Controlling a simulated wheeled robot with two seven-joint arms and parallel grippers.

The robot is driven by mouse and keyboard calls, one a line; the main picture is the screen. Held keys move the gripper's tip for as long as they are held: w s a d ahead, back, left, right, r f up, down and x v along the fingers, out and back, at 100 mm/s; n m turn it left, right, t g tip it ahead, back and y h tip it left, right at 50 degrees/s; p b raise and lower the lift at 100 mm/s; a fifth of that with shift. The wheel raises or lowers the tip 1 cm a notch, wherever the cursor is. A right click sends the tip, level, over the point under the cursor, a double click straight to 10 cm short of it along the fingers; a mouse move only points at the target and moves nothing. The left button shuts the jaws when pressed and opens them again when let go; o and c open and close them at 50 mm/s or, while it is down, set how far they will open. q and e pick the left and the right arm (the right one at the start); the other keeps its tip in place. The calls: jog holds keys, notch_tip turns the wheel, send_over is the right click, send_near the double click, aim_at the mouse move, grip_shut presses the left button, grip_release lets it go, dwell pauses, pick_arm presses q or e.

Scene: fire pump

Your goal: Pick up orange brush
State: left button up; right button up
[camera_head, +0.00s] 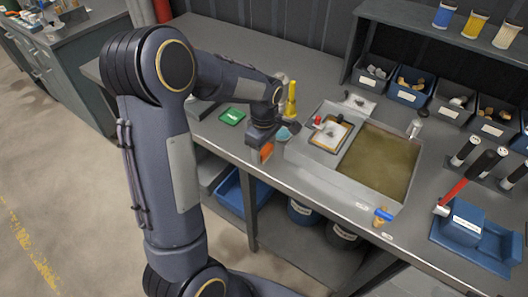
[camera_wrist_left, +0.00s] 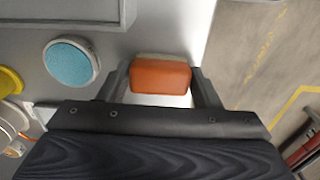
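The orange brush (camera_wrist_left: 160,77) has an orange block-shaped body and a pale strip along its far side. In the left wrist view it lies between the two fingers of my left gripper (camera_wrist_left: 162,85), with very little gap on either side. The fingers are wide apart, and I cannot tell whether they touch it. In the head view my left gripper (camera_head: 266,138) is low over the front edge of the workbench, and part of the orange brush (camera_head: 266,151) shows just below it. The gripper hides the rest. My right gripper is not in view.
A round blue-topped item (camera_wrist_left: 70,63) lies left of the brush. A grey basin (camera_head: 310,158) is to the right. Bins and tools fill the bench's right side.

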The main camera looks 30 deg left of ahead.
pick_arm(q)
jog(key=c, duration=0.5)
jog(key=shift+r, duration=0.45)
notch_tip(320, 180, up, 2)
jog(key=shift+w+r, duration=0.1)
jog(key=shift+r, duration=0.1)
jog(key=s+r, duration=0.3)
jog(key=s, duration=0.1)
jog(key=s+d+r+b, duration=0.1)
jog(key=s+r, duration=0.2)
jog(key=s, duration=0.2)
jog(key=s+d+r, duration=0.1)
jog(key=s+r, duration=0.2)
jog(key=s, duration=0.2)
jog(key=shift+r+b, duration=0.35)
